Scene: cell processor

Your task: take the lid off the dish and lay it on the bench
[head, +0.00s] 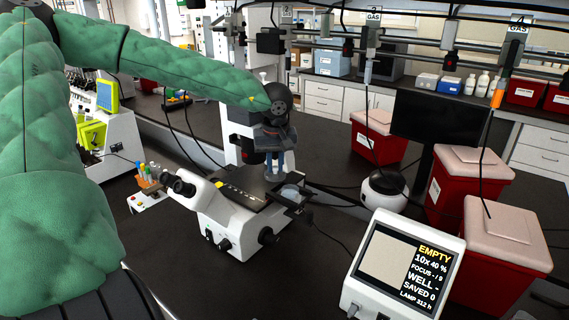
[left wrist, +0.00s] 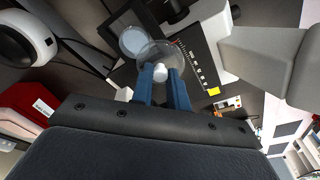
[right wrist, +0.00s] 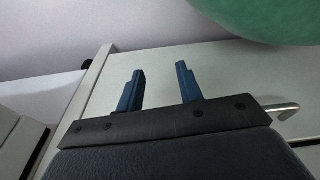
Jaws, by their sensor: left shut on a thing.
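My left gripper (head: 279,172) is shut on the small white knob of the clear round lid (left wrist: 176,54). The knob sits between its blue fingertips (left wrist: 160,73) in the left wrist view. The dish (head: 290,192) is a pale round one on the dark stage of the white microscope (head: 235,212). It also shows in the left wrist view (left wrist: 132,41), where the lid partly overlaps its edge. The lid appears apart from the dish and offset from it; its exact height is hard to tell. My right gripper (right wrist: 160,78) is open and empty, away from the bench items.
A screen unit (head: 405,268) reading "EMPTY" stands at the front right. A white round device (head: 385,190) and red bins (head: 500,245) are on the right. A rack of coloured tubes (head: 150,180) is left of the microscope. Dark bench (head: 310,265) is clear in front between microscope and screen.

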